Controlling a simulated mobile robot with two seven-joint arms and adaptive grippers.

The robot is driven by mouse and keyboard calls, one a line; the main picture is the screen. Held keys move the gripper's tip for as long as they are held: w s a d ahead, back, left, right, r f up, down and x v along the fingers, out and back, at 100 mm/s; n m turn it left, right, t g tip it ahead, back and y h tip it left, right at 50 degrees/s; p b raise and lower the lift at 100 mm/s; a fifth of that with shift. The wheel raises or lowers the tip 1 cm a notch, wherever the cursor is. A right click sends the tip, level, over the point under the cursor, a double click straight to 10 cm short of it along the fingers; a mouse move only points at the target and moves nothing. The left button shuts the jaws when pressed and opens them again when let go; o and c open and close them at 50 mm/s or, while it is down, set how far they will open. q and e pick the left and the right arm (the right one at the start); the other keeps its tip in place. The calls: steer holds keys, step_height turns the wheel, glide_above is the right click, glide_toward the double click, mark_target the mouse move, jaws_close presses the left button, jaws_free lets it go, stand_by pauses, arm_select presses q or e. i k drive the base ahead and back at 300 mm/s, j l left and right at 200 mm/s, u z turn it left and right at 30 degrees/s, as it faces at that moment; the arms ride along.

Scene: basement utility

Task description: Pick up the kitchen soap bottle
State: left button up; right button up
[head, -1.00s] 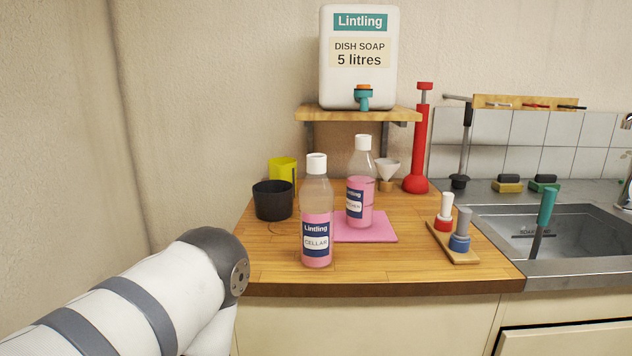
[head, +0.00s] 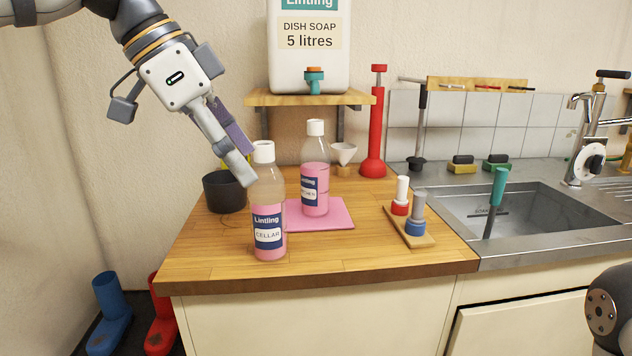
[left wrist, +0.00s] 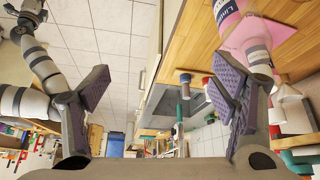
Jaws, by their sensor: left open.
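The kitchen soap bottle (head: 315,178), clear with pink liquid, a white cap and a navy label, stands upright on a pink mat (head: 335,215). The similar cellar bottle (head: 268,220) stands upright in front and to its left on the bare wood. My left gripper (head: 246,165) is open and empty, pointing down to the right. In the left wrist view, a Lintling bottle (left wrist: 243,38) shows beyond the right finger; I cannot tell which bottle. My right gripper is out of view.
A black cup (head: 222,192) stands at the left of the worktop. A shelf (head: 300,98) with a large soap container (head: 307,62) overhangs the back.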

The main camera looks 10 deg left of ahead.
mark_target(315, 155)
steer(key=i, duration=0.95)
